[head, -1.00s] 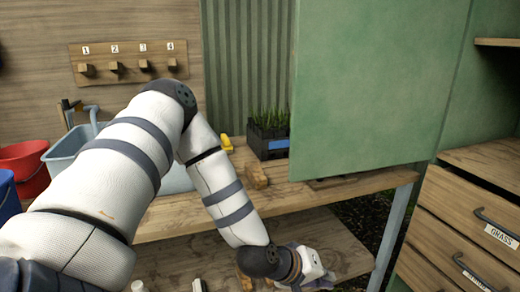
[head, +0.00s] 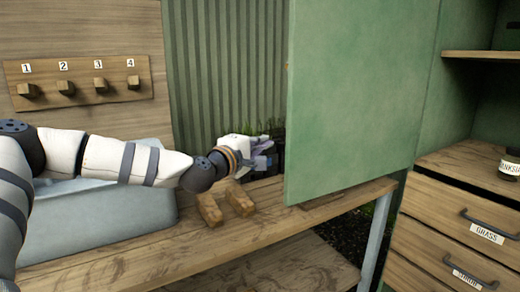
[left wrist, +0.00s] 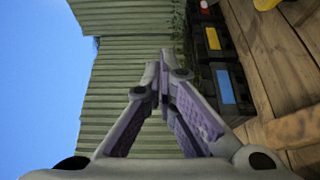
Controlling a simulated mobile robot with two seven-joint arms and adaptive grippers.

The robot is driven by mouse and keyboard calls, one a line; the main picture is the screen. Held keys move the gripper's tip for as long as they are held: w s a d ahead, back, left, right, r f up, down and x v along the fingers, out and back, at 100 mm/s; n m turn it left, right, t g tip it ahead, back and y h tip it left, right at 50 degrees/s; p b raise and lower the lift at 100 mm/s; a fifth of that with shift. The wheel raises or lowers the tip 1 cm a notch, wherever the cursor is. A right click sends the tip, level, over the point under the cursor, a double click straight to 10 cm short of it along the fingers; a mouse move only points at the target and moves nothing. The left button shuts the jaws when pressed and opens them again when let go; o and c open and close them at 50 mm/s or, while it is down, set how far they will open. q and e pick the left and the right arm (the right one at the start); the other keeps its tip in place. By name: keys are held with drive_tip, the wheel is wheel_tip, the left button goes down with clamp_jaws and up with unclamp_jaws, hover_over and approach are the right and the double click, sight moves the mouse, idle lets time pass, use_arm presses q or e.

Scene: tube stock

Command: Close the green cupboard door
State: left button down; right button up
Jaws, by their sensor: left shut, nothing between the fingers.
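The green cupboard door (head: 360,100) stands open at the right of the head view, its flat face reaching out over the right end of the bench. My left gripper (head: 268,161) is shut and empty, just left of the door's free edge and above the bench. It looks apart from the door, though the gap in depth is hard to tell. In the left wrist view my shut fingers (left wrist: 160,75) point toward a corrugated green wall, and the door cannot be made out there. My right gripper is not in view.
Right of the door are cupboard drawers (head: 450,235), a shelf (head: 485,54) and a jar (head: 510,165). Numbered pegs (head: 75,85) hang on the wall.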

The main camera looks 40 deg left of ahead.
use_arm(q)
drive_tip(key=w+d, duration=0.3)
drive_tip(key=shift+w+d, duration=0.2)
drive_tip(key=shift+f, duration=0.1)
idle(0.3)
